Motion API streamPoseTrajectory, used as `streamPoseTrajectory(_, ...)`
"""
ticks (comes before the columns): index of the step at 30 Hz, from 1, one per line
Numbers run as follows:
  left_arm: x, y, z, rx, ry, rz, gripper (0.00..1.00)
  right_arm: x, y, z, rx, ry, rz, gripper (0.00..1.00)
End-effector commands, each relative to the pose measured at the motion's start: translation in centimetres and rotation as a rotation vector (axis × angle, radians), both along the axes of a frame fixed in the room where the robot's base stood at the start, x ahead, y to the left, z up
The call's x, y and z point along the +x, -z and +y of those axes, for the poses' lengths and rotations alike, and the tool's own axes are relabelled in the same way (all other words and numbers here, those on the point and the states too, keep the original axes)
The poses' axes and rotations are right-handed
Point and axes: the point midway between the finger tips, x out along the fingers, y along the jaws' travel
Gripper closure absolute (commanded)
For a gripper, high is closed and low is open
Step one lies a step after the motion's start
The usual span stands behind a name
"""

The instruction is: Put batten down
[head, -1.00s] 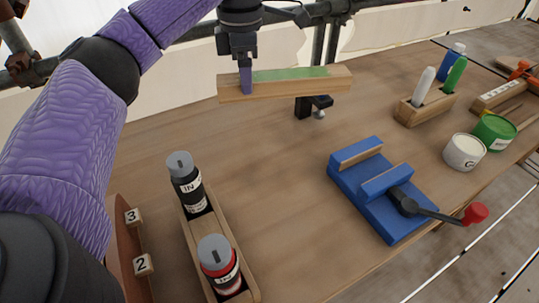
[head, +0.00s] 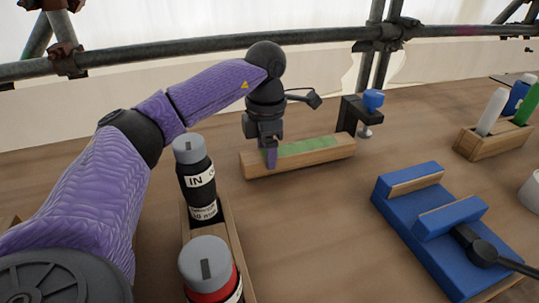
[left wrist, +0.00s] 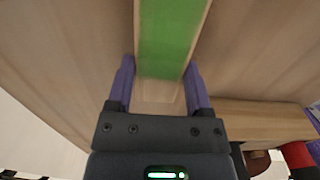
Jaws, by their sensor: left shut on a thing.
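The batten (head: 318,150) is a light wooden bar with a green strip along its top. In the head view it lies level at the back of the wooden table, at or very close to the surface; I cannot tell whether it touches. My left gripper (head: 270,158) is shut on the batten near its left end, pointing down. In the left wrist view the green strip (left wrist: 168,35) runs between the two purple fingers of the left gripper (left wrist: 160,88). My right gripper is not in view.
A wooden holder (head: 235,240) with a black bottle (head: 198,180) and a red bottle (head: 208,270) stands in front. A blue vise (head: 425,230) sits right. A black clamp (head: 352,112) is just behind the batten's right end. A wooden marker block (head: 490,142) stands far right. The table's middle is clear.

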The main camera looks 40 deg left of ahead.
Motion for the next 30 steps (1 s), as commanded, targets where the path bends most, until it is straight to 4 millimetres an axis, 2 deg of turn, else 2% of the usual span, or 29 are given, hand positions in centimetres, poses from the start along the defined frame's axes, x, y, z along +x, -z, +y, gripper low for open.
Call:
streamPoseTrajectory(1, 0.0, 1.4, 0.0, 0.0, 0.0, 0.004, 1.0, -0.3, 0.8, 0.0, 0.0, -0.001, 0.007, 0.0)
streamPoseTrajectory(11, 0.0, 1.3, 0.0, -0.001, 0.001, 0.0, 1.0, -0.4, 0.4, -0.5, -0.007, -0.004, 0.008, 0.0)
streamPoseTrajectory(12, 0.0, 1.3, 0.0, -0.001, 0.001, 0.0, 0.26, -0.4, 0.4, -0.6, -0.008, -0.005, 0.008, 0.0)
streamPoseTrajectory(16, 0.0, 1.3, 0.0, -0.001, 0.001, 0.0, 0.0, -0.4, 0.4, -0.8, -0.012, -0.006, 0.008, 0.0)
streamPoseTrajectory(23, 0.0, 1.1, 0.0, 0.0, 0.001, -0.001, 0.0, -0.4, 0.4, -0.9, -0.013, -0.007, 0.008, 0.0)
streamPoseTrajectory(26, 0.0, -0.7, 0.0, -0.001, 0.001, -0.004, 0.0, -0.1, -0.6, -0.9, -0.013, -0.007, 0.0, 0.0)
streamPoseTrajectory(30, 0.0, -5.1, -0.1, -0.002, 0.003, -0.008, 0.0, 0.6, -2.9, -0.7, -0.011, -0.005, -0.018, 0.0)
